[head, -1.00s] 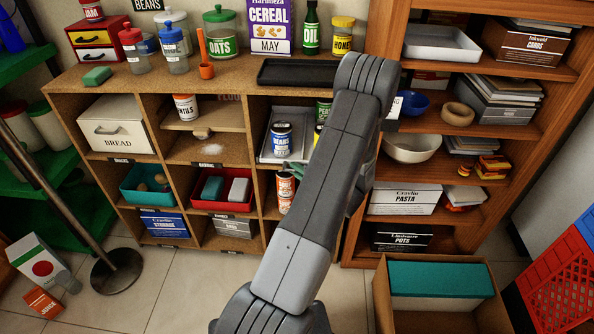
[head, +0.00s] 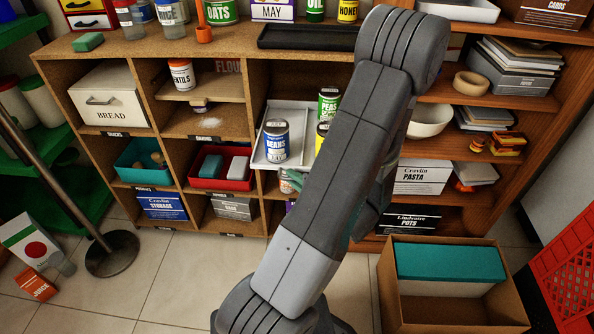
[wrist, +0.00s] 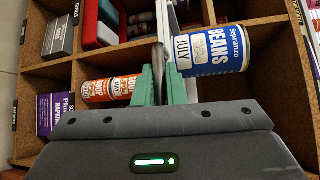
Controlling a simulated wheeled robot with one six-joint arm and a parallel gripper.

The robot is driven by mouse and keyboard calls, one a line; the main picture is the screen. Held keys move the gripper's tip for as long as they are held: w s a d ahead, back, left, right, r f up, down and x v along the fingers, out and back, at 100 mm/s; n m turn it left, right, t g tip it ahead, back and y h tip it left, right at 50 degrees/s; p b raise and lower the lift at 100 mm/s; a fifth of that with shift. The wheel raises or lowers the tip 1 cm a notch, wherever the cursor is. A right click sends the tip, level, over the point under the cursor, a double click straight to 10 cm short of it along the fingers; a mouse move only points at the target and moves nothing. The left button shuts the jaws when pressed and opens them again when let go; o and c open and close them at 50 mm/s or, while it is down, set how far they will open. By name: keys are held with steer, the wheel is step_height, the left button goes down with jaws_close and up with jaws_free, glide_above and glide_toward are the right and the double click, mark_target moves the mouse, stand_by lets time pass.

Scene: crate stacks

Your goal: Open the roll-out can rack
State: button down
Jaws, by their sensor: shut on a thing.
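In the wrist view, the BEANS can (wrist: 212,50) is beside the rack's edge. My gripper (wrist: 161,85) has its green fingers closed around a thin grey part at the rack's front. In the head view my arm hides most of the gripper; only a little green shows below the tray.
An open cardboard box (head: 452,308) with a teal-lidded container is on the floor at right. A pole on a round base (head: 112,254) stands at left. The tiled floor between is clear.

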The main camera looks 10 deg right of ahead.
steer(key=s+a+b, duration=0.2)
steer(key=s, duration=0.5)
steer(key=shift+b, duration=0.4)
steer(key=c, duration=1.5)
jaws_free()
steer(key=shift+s+d, duration=0.1)
steer(key=p+v, duration=0.2)
steer(key=v, duration=1.1)
steer(key=shift+s, duration=0.3)
steer(key=shift+d+r, duration=0.1)
steer(key=b+x, duration=0.2)
steer(key=x, duration=1.2)
